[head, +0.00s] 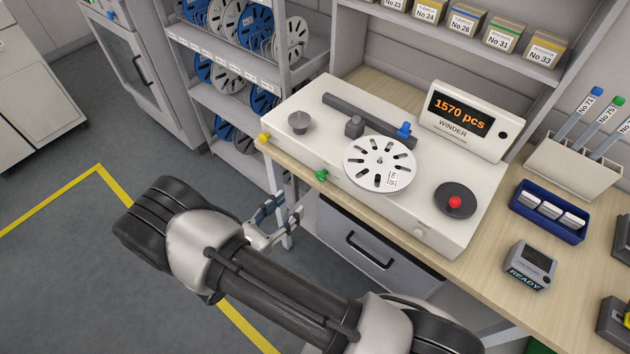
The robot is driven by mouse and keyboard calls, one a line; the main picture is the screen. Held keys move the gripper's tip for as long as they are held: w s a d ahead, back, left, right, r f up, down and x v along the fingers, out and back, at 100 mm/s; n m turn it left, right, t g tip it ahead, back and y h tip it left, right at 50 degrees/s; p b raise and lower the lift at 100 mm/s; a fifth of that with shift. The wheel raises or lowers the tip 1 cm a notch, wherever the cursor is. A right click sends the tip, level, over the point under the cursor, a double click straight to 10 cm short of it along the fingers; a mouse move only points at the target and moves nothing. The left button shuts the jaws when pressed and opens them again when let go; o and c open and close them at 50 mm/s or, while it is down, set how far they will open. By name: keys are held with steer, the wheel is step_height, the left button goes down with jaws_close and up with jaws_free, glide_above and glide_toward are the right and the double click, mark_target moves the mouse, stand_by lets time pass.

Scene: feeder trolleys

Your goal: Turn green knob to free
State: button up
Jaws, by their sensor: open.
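The green knob (321,175) sits on the front edge of the white winder machine (297,119), left of its middle and below the white reel (379,164). Its pointer and any markings are too small to read. A yellow knob (265,138) is on the same front face, at the left corner. My gripper (287,208) is in front of the machine, a little left of and below the green knob, apart from it. Its fingers are open with nothing between them.
A red button (455,202) on a dark disc and a blue knob (404,130) are on the winder top. The display (461,115) reads 1570 pcs. A shelf rack (236,80) with reels stands at left. A drawer (370,245) lies under the bench.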

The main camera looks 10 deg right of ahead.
mark_target(319, 177)
steer(key=b+x, duration=0.1)
steer(key=x, duration=1)
steer(key=shift+w+d, duration=0.15)
steer(key=shift+d, duration=0.15)
steer(key=c, duration=1)
